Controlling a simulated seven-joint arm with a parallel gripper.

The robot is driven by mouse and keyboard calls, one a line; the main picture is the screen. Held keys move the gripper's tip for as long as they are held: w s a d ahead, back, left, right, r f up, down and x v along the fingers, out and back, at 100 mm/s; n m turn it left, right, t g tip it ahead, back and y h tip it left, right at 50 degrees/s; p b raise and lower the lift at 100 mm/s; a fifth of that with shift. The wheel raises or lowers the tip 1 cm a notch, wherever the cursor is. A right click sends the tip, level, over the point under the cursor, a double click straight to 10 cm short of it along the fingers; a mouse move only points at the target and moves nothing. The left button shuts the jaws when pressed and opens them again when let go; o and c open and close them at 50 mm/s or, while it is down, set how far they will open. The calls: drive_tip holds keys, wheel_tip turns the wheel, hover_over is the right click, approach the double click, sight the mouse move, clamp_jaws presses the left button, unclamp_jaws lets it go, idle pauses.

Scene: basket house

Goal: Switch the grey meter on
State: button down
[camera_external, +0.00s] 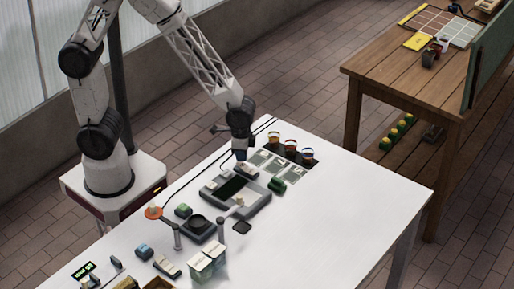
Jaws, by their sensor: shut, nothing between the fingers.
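My gripper (241,155) points down over the far part of the white table, shut and empty. Just below it is a small grey box with a pale top (248,170), which may be the grey meter; its switch is too small to make out. I cannot tell whether the fingertips touch it. A larger grey frame with a dark recess (262,204) lies just in front of it. Another small grey-and-white device (167,266) lies near the table's front left, so which one is the meter is not certain.
Three dark cups with coloured contents (291,146) stand behind pale cards (280,167). A green block (277,185) is right of the frame. White-and-green boxes (201,267), posts (177,237) and a green-lit display (84,270) crowd the front left. The table's right side (365,200) is clear.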

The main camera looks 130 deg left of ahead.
sight(241, 165)
drive_tip(key=shift+f, duration=1.05)
idle(0.9)
drive_tip(key=shift+r, duration=3.55)
drive_tip(key=shift+d+r, duration=0.2)
drive_tip(key=shift+d, duration=0.05)
drive_tip(key=s+d+r+m+t, duration=0.1)
drive_tip(key=s+d+r+m, duration=0.2)
drive_tip(key=d+r, duration=1)
drive_tip(key=s+d+r+m+t, duration=0.1)
drive_tip(key=s+d+r+m, duration=0.2)
drive_tip(key=s+d+r, duration=0.5)
drive_tip(key=shift+s+d+t, duration=0.3)
drive_tip(key=shift+s+d, duration=1.7)
drive_tip(key=shift+d, duration=0.95)
